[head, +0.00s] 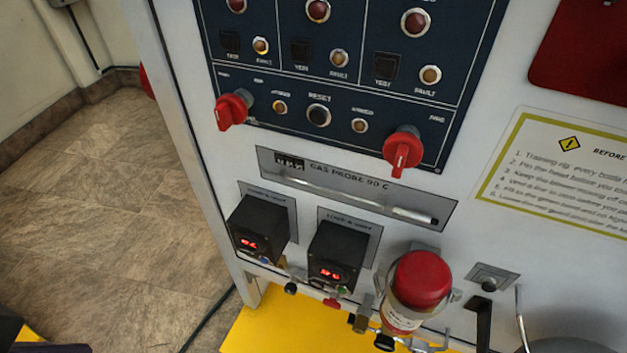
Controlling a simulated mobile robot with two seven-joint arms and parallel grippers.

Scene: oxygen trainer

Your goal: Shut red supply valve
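I cannot tell for certain which red part is the supply valve. A red rotary handle (234,109) sits on the left of the dark blue control panel, and a second red rotary handle (402,152) sits on its right, pointing down. A small red part (330,303) shows under the right black display box, among small fittings; its shape is too small to make out. A red-topped cylinder (421,280) with a white label stands at the lower right of the cabinet front, with metal and black fittings around its base. Neither of my grippers shows clearly in the head view.
Two black boxes (257,228) (339,254) with red digits jut out from the cabinet. A metal gas probe (352,196) lies across a grey plate. A black lever (484,324) is at lower right. Yellow flooring (285,330) lies below; open tiled floor (100,210) is left.

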